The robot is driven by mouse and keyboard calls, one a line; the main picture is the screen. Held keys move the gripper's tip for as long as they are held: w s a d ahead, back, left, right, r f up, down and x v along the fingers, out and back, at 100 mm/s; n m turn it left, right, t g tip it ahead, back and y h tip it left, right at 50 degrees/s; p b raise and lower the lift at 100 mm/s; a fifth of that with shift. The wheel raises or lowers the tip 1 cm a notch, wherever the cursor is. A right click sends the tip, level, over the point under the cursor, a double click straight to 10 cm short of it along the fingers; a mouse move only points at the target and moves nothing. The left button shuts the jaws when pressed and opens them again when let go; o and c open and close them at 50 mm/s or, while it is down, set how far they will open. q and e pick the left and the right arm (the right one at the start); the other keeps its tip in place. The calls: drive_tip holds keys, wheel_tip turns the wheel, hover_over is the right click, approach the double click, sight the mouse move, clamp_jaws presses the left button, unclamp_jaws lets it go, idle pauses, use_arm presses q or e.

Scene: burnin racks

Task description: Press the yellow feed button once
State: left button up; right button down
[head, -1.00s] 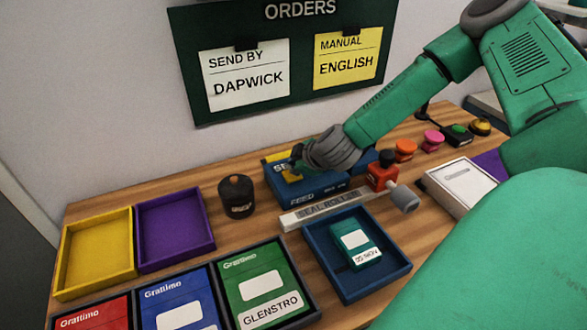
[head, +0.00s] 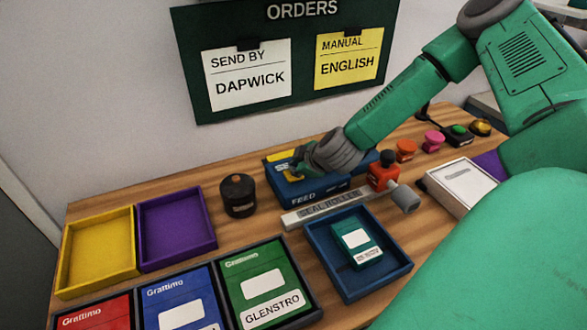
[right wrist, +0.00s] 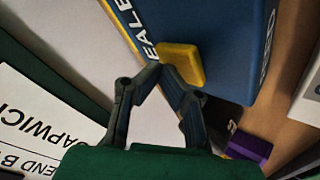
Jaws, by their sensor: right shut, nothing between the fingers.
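The yellow feed button (right wrist: 182,64) is a rounded yellow block on the blue sealer box (right wrist: 225,30), seen in the right wrist view. In the head view the box (head: 312,196), marked FEED on its front, stands at the back of the table, and a little yellow shows on its top beside the gripper. My right gripper (right wrist: 164,68) is shut and empty, its fingertips at the edge of the button; I cannot tell whether they touch it. In the head view my right gripper (head: 296,166) is over the box and partly hides its top. My left gripper is not in view.
A black canister (head: 238,196) stands left of the box. The seal roller (head: 325,208) and a blue tray (head: 318,262) with a teal pack lie in front. Orange (head: 406,149) and pink (head: 433,140) knobs stand to the right. Yellow (head: 68,274) and purple (head: 212,222) trays are at left.

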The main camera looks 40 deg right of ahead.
drive_tip(key=shift+a, duration=0.15)
drive_tip(key=shift+d+f, duration=0.2)
drive_tip(key=shift+f, duration=0.2)
drive_tip(key=shift+a, duration=0.1)
idle(0.3)
drive_tip(key=shift+r, duration=0.1)
drive_tip(key=shift+a+r+p, duration=0.25)
drive_tip(key=shift+r+p, duration=0.5)
drive_tip(key=shift+r, duration=0.15)
wheel_tip(320, 180, up, 5)
drive_tip(key=p, duration=0.5)
